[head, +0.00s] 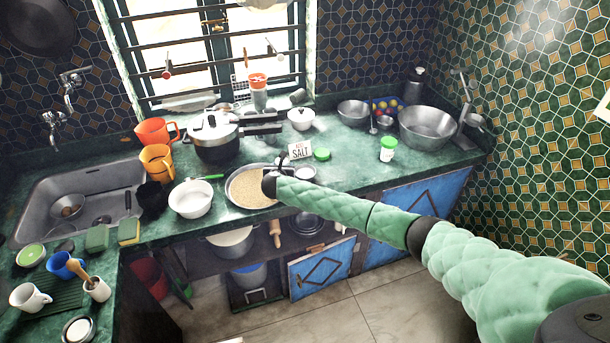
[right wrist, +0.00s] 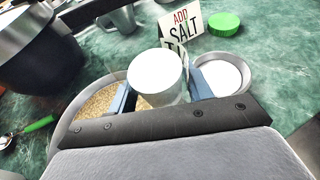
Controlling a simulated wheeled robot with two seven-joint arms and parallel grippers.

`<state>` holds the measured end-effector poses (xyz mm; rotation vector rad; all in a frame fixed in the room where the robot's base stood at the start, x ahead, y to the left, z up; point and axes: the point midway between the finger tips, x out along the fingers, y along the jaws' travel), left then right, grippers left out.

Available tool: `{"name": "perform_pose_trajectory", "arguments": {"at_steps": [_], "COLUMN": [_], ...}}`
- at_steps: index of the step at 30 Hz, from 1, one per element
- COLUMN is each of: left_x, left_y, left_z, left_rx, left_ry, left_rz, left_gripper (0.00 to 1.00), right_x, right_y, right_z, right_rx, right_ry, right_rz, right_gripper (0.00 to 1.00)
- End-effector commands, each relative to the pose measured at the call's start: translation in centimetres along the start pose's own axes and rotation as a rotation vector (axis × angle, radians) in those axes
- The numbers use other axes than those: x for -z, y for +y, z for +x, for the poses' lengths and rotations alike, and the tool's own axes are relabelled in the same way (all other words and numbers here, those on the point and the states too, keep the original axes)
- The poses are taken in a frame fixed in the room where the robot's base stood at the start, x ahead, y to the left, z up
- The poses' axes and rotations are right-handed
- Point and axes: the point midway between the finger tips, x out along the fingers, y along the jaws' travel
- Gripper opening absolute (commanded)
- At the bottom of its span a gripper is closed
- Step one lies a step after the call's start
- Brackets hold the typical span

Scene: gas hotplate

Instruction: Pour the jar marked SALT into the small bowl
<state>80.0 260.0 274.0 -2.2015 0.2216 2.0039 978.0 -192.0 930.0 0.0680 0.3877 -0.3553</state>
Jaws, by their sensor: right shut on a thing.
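My right gripper (head: 275,174) is shut on a pale white jar (right wrist: 157,78), whose round white face shows between its two fingers in the right wrist view. I cannot read a full mark on the jar; in the head view my gripper mostly hides it. A small round bowl (head: 304,173), white inside, stands just right of the gripper; it also shows in the right wrist view (right wrist: 224,75), apart from the jar. I cannot tell whether the white is contents. My left gripper is not in view.
A wide pan of grain (head: 246,188) lies beside and below the gripper. An ADD SALT card (head: 300,151) and a green lid (head: 322,154) are behind. A green-lidded jar (head: 388,149) stands farther right, a pressure cooker (head: 214,137) to the left. Counter around the green lid is fairly clear.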

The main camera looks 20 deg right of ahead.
Motion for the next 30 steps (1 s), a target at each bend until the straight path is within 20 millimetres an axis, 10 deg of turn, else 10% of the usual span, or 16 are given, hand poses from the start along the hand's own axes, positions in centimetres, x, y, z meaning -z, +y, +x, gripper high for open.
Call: {"name": "perform_pose_trajectory", "arguments": {"at_steps": [30], "left_x": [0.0], "left_y": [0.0], "left_z": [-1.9], "left_rx": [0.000], "left_ry": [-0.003], "left_rz": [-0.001], "left_gripper": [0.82], "right_x": [-3.6], "right_y": [0.0], "right_z": [-1.5], "right_rx": [-0.001], "right_ry": [0.001], "right_rz": [0.002], "right_gripper": [0.17]}}
